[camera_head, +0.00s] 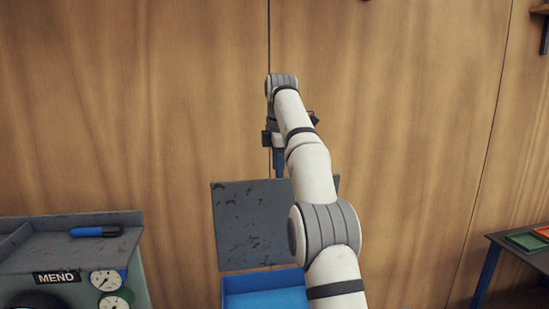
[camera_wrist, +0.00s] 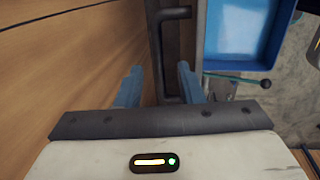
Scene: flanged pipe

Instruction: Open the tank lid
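The tank lid (camera_head: 250,225) is a dark grey, scuffed panel. It stands raised, roughly upright, at the back of the open blue tank (camera_head: 262,283). In the wrist view the lid (camera_wrist: 188,38) is seen nearly edge-on as a dark strip, with the tank's blue inside (camera_wrist: 240,35) to its right. A dark bar handle (camera_wrist: 157,50) sits on the lid's wall side. My gripper (camera_wrist: 158,75) has its two blue-grey fingers apart, with the handle's line between them and gaps visible. In the head view my gripper (camera_head: 278,165) is at the lid's top edge, partly hidden by my arm.
A wooden wall (camera_head: 120,100) rises close behind the lid. A grey bench (camera_head: 60,245) with a blue-and-black marker (camera_head: 95,231) and gauges stands at the left. A table (camera_head: 525,250) with green and orange items is at the right. A thin teal rod (camera_wrist: 240,78) lies near the tank.

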